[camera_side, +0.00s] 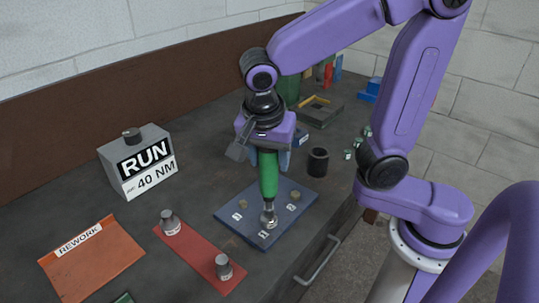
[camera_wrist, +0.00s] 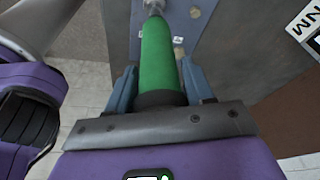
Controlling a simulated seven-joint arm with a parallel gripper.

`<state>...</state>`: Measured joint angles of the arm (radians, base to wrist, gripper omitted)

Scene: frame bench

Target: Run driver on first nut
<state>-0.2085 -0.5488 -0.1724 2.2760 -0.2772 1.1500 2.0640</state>
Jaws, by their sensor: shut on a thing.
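My gripper (camera_side: 270,158) is shut on a green-handled driver (camera_side: 268,175), held upright with its metal socket (camera_side: 269,217) pointing down. The driver also shows between the fingers in the wrist view (camera_wrist: 158,58). The socket is at the near part of a blue plate (camera_side: 232,226), beside a white label. I cannot tell whether it touches the plate, and any nut under it is hidden. Two brassy nuts (camera_side: 239,203) (camera_side: 295,195) show on the plate, each near a white label. A grey box (camera_side: 148,165) reads RUN and 40 NM and has a dark knob on top.
A red strip (camera_side: 197,247) holds two metal sockets (camera_side: 170,222) (camera_side: 223,267). An orange REWORK mat (camera_side: 90,260) lies at the left. An open tray (camera_side: 315,110) is behind. Dark bench between box and plate is clear.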

